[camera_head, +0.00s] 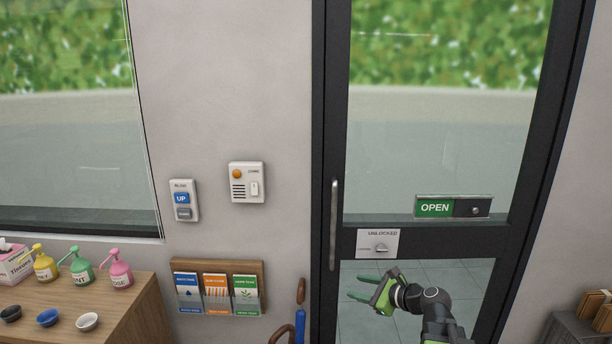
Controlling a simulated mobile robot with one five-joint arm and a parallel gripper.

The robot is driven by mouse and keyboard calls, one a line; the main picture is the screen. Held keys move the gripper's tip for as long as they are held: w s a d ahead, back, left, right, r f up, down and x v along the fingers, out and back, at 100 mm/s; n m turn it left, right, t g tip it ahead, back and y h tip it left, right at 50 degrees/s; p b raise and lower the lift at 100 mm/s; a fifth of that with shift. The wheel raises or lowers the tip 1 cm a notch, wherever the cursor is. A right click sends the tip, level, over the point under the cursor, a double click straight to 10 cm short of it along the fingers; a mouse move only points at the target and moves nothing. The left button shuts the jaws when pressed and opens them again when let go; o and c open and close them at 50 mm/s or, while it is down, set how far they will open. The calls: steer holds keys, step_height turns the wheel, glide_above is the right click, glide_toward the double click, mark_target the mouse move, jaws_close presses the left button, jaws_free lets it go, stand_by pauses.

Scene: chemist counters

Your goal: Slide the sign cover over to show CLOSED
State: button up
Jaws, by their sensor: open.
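The sign (435,208) is mounted on the glass door, above its middle rail. Its left half is green and reads OPEN. The dark sign cover (472,208), with a small round knob (475,211), sits over the right half and hides what is beneath. My gripper (359,286) is in front of the door's lower pane, below and left of the sign. Its green fingers point left, apart and empty, touching nothing that I can see.
The lock plate (378,244) reading UNLOCKED has a small knob and sits between my gripper and the sign. A vertical door handle (334,225) is to the left. A leaflet rack (217,288) and wall switches (247,182) are further left, with a wooden counter (135,300) holding pump bottles.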

steer(key=s+a+f+n+g+h, duration=0.4)
steer(key=s+a+f+n+g, duration=0.3)
steer(key=s+a+f+n, duration=0.5)
steer(key=s+d+f+n+g+h, duration=0.1)
steer(key=s+d+n+h, duration=0.1)
steer(key=d+n, duration=0.3)
steer(key=s+d+f+n+g+h, duration=0.1)
steer(key=s+d+n+g+h, duration=0.1)
steer(key=d+n, duration=0.3)
steer(key=shift+s+d+f+h, duration=0.25)
steer(key=shift+s+d+h, duration=0.05)
steer(key=shift+d, duration=0.65)
steer(key=shift+n, duration=0.4)
